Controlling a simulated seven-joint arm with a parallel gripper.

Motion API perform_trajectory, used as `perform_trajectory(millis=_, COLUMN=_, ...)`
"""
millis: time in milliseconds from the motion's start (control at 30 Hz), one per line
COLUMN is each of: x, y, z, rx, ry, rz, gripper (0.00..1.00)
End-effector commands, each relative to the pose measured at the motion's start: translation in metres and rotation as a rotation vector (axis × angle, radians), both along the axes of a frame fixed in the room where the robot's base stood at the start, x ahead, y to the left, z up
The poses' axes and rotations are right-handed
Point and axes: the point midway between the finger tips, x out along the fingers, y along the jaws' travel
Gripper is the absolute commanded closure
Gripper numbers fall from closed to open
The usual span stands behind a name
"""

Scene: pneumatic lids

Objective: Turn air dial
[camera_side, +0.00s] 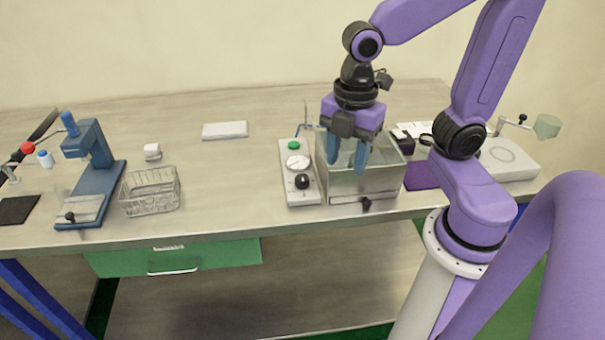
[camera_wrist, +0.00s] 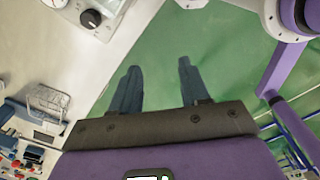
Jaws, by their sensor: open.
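The air dial (camera_side: 302,181) is a black round knob at the front end of a white control panel (camera_side: 292,197). A white round gauge (camera_side: 298,162) and a green button (camera_side: 294,146) sit behind it on the same panel. In the wrist view the dial (camera_wrist: 92,18) shows at the upper left, apart from my fingers. My gripper (camera_side: 346,164) points down with its blue fingers spread and nothing between them. It is right of the dial and higher, in front of or over the grey box. The wrist view shows the empty gap of my gripper (camera_wrist: 158,67).
A grey open box (camera_side: 365,183) stands directly right of the panel. A wire basket (camera_side: 150,195) and a blue press (camera_side: 92,170) stand to the left. A white block (camera_side: 225,130) lies at the back. The bench between basket and panel is clear.

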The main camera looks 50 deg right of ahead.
Motion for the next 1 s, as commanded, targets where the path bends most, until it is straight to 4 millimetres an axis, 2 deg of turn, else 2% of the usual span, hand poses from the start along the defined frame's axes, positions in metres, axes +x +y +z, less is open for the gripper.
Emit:
perform_trajectory(millis=33, x=0.012, y=-0.001, z=0.003, rx=-0.001, ry=-0.003, rz=0.06, gripper=0.54)
perform_trajectory(millis=300, x=0.065, y=-0.014, z=0.018, rx=-0.006, ry=-0.016, rz=0.44, gripper=0.54)
perform_trajectory(millis=533, x=0.104, y=-0.033, z=0.029, rx=-0.01, ry=-0.026, rz=0.741, gripper=0.54)
perform_trajectory(millis=700, x=0.121, y=-0.043, z=0.034, rx=-0.012, ry=-0.032, rz=0.881, gripper=0.54)
perform_trajectory(millis=833, x=0.125, y=-0.047, z=0.034, rx=-0.013, ry=-0.032, rz=0.926, gripper=0.54)
perform_trajectory(millis=1000, x=0.125, y=-0.047, z=0.02, rx=-0.013, ry=-0.03, rz=0.932, gripper=0.54)
